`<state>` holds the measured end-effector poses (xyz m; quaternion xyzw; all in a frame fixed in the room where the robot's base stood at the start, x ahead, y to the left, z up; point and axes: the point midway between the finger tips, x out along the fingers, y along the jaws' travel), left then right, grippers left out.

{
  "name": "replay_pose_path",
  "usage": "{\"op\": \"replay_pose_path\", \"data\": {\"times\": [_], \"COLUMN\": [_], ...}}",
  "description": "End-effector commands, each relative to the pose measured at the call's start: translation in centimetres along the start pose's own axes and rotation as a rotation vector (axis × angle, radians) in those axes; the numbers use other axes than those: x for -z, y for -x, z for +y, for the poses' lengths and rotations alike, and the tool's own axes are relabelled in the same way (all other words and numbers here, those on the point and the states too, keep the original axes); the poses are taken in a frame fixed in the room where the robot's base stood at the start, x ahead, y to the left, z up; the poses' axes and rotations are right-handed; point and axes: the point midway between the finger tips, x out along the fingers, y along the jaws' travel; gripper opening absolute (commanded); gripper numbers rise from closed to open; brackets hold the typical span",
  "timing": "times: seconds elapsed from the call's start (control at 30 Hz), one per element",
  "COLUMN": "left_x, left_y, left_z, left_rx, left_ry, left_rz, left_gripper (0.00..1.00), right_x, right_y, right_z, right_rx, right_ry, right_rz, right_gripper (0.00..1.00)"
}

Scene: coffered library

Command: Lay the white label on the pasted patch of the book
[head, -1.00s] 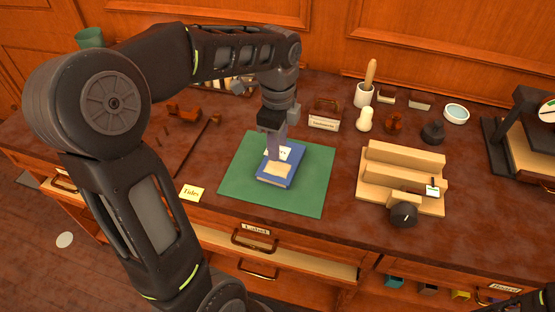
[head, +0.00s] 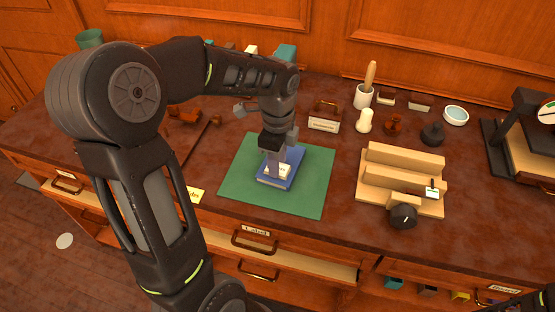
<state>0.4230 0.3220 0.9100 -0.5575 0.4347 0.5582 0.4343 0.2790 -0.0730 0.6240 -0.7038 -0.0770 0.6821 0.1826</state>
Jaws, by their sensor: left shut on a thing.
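The blue book (head: 268,182) lies on a green mat (head: 310,197) on the counter. My left gripper (head: 278,167) points down over the book, shut on the white label (head: 285,171). The label is low over the book's cover, where it covers the pale pasted patch almost wholly. I cannot tell whether the label touches the cover. The gripper fingers hide part of the label and of the book.
A stepped wooden block (head: 400,180) with a dark round knob (head: 403,216) stands right of the mat. A small sign (head: 323,124), a cup with a wooden handle (head: 362,97) and small tools stand behind. An open drawer (head: 300,262) juts out below the counter.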

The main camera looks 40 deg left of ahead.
Motion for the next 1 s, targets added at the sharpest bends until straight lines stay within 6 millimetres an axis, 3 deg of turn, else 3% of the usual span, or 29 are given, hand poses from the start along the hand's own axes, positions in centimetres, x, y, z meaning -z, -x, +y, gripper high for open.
{"op": "replay_pose_path", "data": {"times": [0.27, 0.3, 0.53, 0.8, 1.0], "left_x": [0.0, 0.0, 0.0, 0.0, 0.1], "left_y": [-0.7, -0.6, -0.6, -0.4, 1.0], "left_z": [0.0, 0.0, 0.0, 0.0, -0.1], "left_rx": [0.000, 0.000, 0.000, 0.000, 0.005], "left_ry": [0.000, 0.000, 0.000, 0.000, 0.000], "left_rz": [0.000, 0.000, 0.000, 0.000, 0.001], "left_gripper": [0.00, 0.38, 0.56, 0.56, 0.56], "right_x": [0.0, 0.0, 0.0, 0.0, 0.0], "right_y": [-0.5, -0.4, -0.3, -0.3, 0.0], "right_z": [0.2, 0.1, 0.1, 0.1, 0.0], "right_rx": [0.000, 0.000, 0.000, 0.000, 0.000], "right_ry": [0.000, 0.000, 0.000, 0.000, 0.000], "right_rz": [0.000, 0.000, 0.000, 0.000, 0.000], "right_gripper": [0.00, 0.00, 0.00, 0.00, 0.00]}}
